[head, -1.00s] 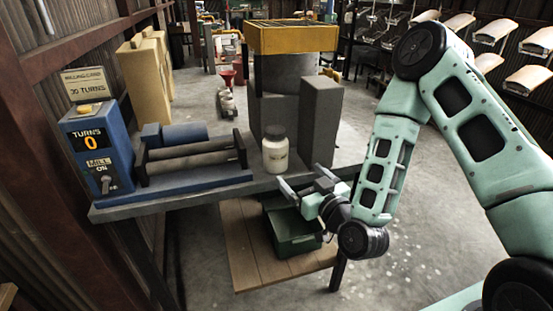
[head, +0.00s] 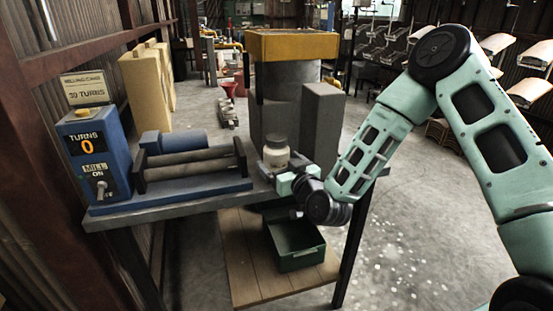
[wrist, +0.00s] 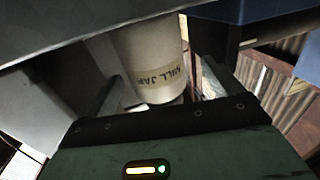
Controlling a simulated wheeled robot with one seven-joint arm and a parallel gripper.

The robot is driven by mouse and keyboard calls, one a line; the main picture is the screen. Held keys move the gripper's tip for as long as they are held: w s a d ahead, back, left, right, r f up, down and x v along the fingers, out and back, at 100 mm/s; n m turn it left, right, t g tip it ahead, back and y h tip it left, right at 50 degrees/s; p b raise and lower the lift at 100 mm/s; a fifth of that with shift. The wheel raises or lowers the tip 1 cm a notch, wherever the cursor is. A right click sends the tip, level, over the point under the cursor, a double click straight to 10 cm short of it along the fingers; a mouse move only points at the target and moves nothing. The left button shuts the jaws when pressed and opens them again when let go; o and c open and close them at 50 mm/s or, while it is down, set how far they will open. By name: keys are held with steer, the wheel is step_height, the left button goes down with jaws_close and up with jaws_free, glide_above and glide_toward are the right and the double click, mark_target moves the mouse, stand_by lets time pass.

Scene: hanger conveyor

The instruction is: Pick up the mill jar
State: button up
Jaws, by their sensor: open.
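The mill jar (head: 276,150) is a white jar with a pale lid, standing upright on the grey bench in front of the dark grey block. In the wrist view the jar (wrist: 147,55) shows its "MILL JAR" label and stands between the two fingers. My gripper (head: 279,168) is open at the jar, with a finger on either side in the wrist view (wrist: 163,95). I cannot tell whether the fingers touch it. The gripper hides the jar's lower part in the head view.
The blue mill with rollers (head: 190,165) and its control box (head: 92,150) reading "TURNS 0" stand left of the jar. A tall grey block (head: 321,125) and a yellow-topped machine (head: 292,46) stand behind. A green bin (head: 294,246) sits on the lower wooden shelf (head: 240,265).

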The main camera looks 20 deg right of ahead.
steer(key=w, duration=0.2)
steer(key=w+p, duration=0.1)
steer(key=w, duration=0.2)
steer(key=shift+a+f, duration=0.15)
steer(key=shift+a, duration=0.05)
steer(key=shift+c, duration=0.2)
steer(key=c, duration=1.5)
